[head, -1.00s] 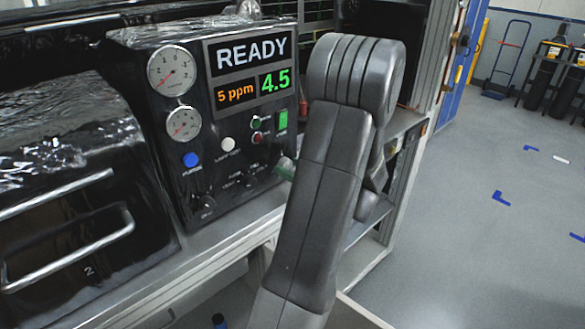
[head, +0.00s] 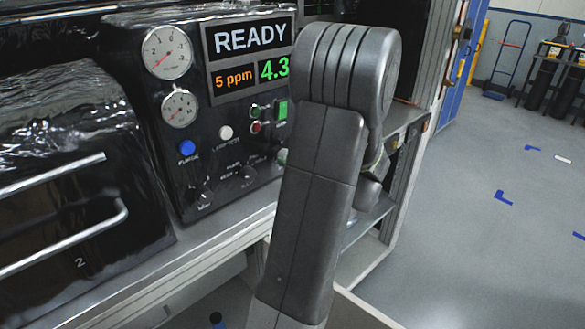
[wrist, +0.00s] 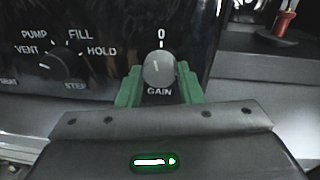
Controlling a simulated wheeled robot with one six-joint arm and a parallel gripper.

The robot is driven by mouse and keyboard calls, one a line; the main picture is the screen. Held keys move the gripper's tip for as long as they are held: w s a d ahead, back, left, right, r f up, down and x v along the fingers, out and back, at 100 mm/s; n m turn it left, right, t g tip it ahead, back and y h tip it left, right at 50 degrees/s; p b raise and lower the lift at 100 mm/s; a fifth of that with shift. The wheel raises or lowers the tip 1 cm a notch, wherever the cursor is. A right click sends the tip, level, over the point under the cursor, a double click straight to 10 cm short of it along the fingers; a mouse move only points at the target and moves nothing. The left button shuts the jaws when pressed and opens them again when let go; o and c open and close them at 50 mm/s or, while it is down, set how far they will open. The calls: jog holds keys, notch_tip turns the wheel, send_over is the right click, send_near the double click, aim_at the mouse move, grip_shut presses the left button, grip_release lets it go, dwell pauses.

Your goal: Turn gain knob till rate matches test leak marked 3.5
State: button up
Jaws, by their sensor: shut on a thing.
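The gain knob (wrist: 159,68) is a round grey knob on the black panel in the wrist view, with "GAIN" printed below it and a 0 mark above. My gripper (wrist: 160,88) has its two green fingers on either side of the knob and is shut on it. No label reading 3.5 is legible.
A selector knob (wrist: 63,67) marked VENT, PUMP, FILL and HOLD sits left of the gain knob. A red-topped item (wrist: 286,20) stands on a dark base at right. Two gauges, a blue button (head: 187,148) and a drawer handle (head: 115,210) are left of my arm.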

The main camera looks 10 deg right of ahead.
jog(key=n+b, duration=0.1)
jog(key=b, duration=0.1)
jog(key=n+b, duration=0.4)
jog(key=b, duration=0.1)
jog(key=shift+f+h, duration=0.3)
jog(key=n+b, duration=0.3)
jog(key=b, duration=0.1)
jog(key=shift+r+n, duration=0.15)
jog(key=shift+n, duration=0.15)
jog(key=shift+r+n+h+b, duration=0.1)
jog(key=shift+n+h+b, duration=0.2)
jog(key=shift+n+b, duration=0.3)
jog(key=shift+r, duration=0.1)
jog(key=o, duration=1)
jog(key=shift+s, duration=0.15)
jog(key=v, duration=1.3)
jog(key=shift+s+d, duration=0.25)
